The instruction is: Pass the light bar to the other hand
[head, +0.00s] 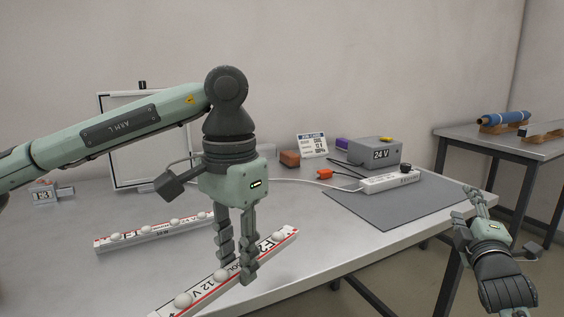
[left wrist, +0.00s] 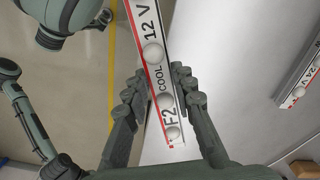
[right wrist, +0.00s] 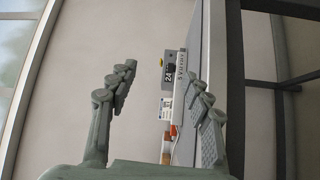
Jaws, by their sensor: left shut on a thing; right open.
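A light bar marked 12 V COOL (head: 203,293), white with a red stripe and round bulbs, is in my left gripper (head: 238,272) near the table's front edge. My left gripper points down and is shut on the bar; its fingers flank the bar in the left wrist view (left wrist: 160,62). A second light bar (head: 150,232) lies on the table behind it, to the left. My right gripper (head: 467,208) is open and empty, beyond the table's right edge. Whether the held bar touches the table is hard to tell.
A grey mat (head: 385,209) lies at the table's right, with a white power strip (head: 390,182) and a 24 V box (head: 374,153) behind it. A framed white panel (head: 150,150) stands at the back left. A side table (head: 530,144) holds a blue roll (head: 504,118).

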